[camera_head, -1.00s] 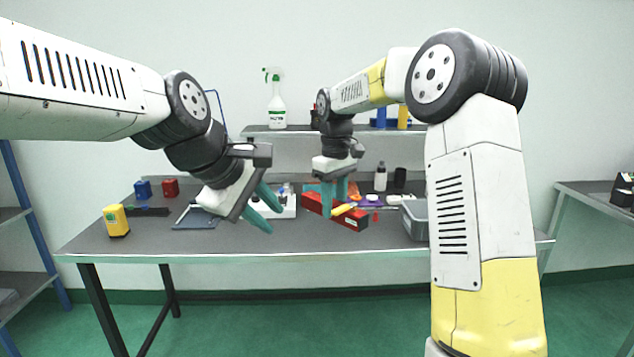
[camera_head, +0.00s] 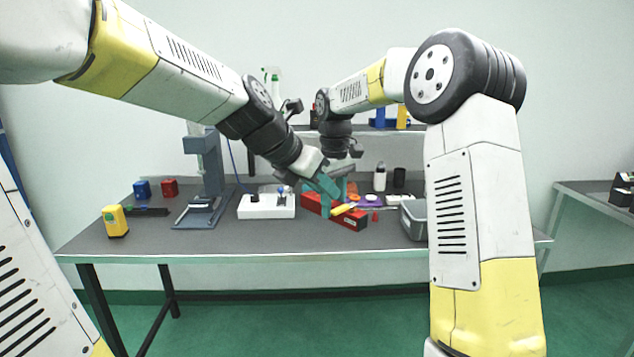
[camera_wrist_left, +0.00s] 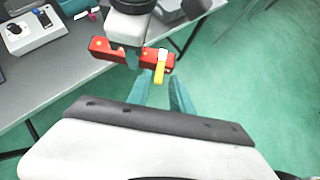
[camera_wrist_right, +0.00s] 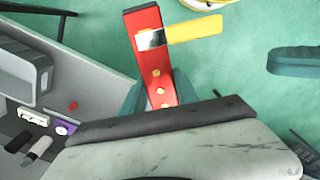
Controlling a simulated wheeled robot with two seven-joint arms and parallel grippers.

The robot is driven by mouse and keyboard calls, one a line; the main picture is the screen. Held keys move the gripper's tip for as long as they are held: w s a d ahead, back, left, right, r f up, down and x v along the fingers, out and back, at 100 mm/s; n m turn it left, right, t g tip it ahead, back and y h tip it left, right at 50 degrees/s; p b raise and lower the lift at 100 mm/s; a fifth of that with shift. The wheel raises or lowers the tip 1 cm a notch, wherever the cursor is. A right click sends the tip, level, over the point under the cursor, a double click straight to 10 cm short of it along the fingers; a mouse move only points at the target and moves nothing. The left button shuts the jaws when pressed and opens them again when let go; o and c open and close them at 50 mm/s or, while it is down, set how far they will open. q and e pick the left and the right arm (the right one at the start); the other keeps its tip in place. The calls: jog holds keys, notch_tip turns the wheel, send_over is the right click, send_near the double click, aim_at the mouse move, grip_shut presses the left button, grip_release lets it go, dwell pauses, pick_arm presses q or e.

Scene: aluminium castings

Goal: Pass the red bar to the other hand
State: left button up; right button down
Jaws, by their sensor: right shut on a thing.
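The red bar (camera_head: 350,219) is held above the table in my right gripper (camera_wrist_right: 157,92), which is shut around it. In the right wrist view the bar (camera_wrist_right: 146,22) carries brass-coloured screws, a metal plate and a yellow handle (camera_wrist_right: 195,29) sticking out sideways. My left gripper (camera_head: 337,184) is open and empty, close to the bar and partly hiding the right gripper in the head view. In the left wrist view its spread fingers (camera_wrist_left: 163,80) are just short of the bar's near end (camera_wrist_left: 150,59). One left finger shows apart from the bar in the right wrist view.
On the table (camera_head: 140,235) are a white box (camera_head: 266,207), a grey stand (camera_head: 207,185), a yellow block (camera_head: 115,221), a blue cube (camera_head: 142,189), a red cube (camera_head: 170,187) and a grey bin (camera_head: 414,218). The front table edge is largely clear.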

aim_at(343, 205)
pick_arm(q)
jog(key=x, duration=0.9)
jog(key=shift+w, duration=0.1)
jog(key=shift+w+d+f, duration=0.1)
jog(key=shift+f, duration=0.1)
pick_arm(e)
jog(key=shift+a, duration=0.1)
jog(key=shift+r, duration=0.1)
pick_arm(q)
grip_shut()
pick_arm(e)
jog(key=shift+s, duration=0.1)
jog(key=shift+a, duration=0.1)
jog(key=shift+s, duration=0.1)
dwell(0.4)
pick_arm(q)
jog(key=shift+w+r, duration=0.1)
pick_arm(e)
jog(key=c, duration=0.8)
grip_release()
jog(key=shift+c, duration=0.2)
